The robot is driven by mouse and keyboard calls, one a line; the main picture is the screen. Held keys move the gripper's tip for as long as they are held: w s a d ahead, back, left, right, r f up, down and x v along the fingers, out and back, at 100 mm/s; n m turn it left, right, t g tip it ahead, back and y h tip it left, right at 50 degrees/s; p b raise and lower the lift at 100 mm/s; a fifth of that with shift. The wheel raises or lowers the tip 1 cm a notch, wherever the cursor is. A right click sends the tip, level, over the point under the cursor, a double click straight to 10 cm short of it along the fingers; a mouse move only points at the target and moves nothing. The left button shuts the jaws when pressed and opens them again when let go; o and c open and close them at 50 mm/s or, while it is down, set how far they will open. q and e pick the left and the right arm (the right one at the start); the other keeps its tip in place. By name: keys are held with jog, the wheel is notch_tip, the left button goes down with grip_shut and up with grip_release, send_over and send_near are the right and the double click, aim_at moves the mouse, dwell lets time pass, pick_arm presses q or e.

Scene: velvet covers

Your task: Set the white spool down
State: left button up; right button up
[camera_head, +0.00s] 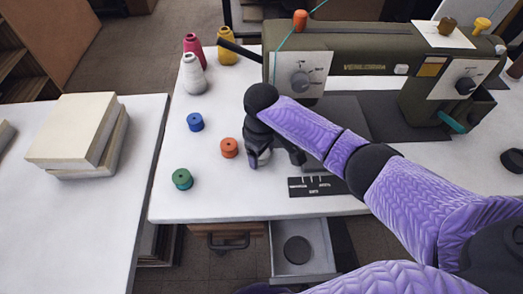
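My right gripper (273,160) points down above the white table (215,205), in front of the sewing machine's left end. Its dark fingers stand to either side of a small pale patch (264,157), which looks like part of the white spool. The fingers and wrist hide most of it, and I cannot tell whether it is gripped or touches the table. My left gripper is out of view. An orange spool (229,148), a blue spool (195,122) and a green spool (182,179) stand on the table to the left of my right gripper.
White (193,74), pink (193,46) and yellow (223,48) thread cones stand at the back left. The green sewing machine (370,65) fills the back. A black labelled plate (314,187) lies right of the gripper. An open drawer (318,255) is below the front edge.

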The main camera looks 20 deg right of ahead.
jog(key=shift+r, duration=0.3)
pick_arm(q)
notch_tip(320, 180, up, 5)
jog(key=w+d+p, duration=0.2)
jog(key=p, duration=0.3)
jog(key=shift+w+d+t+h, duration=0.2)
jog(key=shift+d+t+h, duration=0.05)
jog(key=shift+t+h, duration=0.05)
pick_arm(e)
notch_tip(320, 180, up, 12)
jog(key=shift+f, duration=0.15)
